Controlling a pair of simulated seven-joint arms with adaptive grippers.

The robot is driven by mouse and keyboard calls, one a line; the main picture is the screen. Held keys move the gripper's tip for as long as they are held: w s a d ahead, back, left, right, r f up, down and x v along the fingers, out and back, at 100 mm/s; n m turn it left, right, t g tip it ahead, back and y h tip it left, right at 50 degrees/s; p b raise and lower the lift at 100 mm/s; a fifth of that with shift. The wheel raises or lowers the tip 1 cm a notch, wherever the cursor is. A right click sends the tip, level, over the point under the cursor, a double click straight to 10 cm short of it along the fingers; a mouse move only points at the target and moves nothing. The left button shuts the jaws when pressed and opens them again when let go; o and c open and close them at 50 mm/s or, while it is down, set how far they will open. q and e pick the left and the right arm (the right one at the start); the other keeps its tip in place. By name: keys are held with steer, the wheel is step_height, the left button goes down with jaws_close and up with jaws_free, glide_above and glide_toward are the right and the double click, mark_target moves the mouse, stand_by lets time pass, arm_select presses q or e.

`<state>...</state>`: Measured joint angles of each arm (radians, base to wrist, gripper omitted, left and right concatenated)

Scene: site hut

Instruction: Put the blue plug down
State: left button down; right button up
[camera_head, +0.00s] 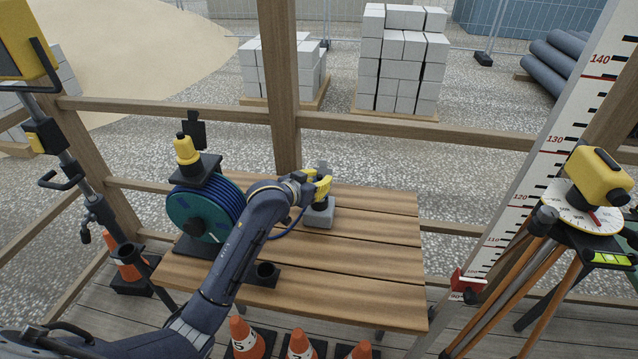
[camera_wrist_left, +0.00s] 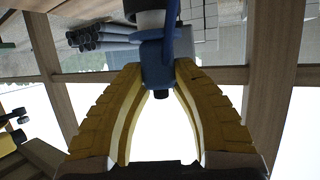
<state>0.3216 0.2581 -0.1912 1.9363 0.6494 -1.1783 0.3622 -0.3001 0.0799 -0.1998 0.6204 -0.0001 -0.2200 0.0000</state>
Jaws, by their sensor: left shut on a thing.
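The blue plug (camera_wrist_left: 158,62) sits between the yellow fingers of my left gripper (camera_wrist_left: 160,78) in the left wrist view. The gripper is shut on it. In the head view my left gripper (camera_head: 320,188) is over the back part of the wooden bench, right above a grey block (camera_head: 319,216). The plug is mostly hidden there by the fingers. I cannot tell whether it touches the block. A blue cable (camera_head: 288,231) runs beside my arm to the gripper. My right gripper is in neither view.
The wooden bench (camera_head: 375,255) is clear to the right and front right of the block. A cable reel (camera_head: 198,213) stands on its left, with a dark holder (camera_head: 265,272) near the front. Traffic cones (camera_head: 300,343) stand before it. A tripod instrument (camera_head: 597,180) is at the right.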

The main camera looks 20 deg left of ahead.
arm_select(q)
steer(key=shift+f, duration=0.45)
steer(key=shift+f, duration=0.25)
steer(key=c, duration=1.1)
jaws_free()
steer(key=shift+r, duration=0.1)
steer(key=shift+s+r, duration=0.1)
steer(key=shift+r, duration=0.15)
steer(key=v, duration=1.1)
steer(key=shift+s+a+r, duration=0.1)
steer(key=shift+s+r, duration=0.05)
steer(key=shift+s, duration=0.2)
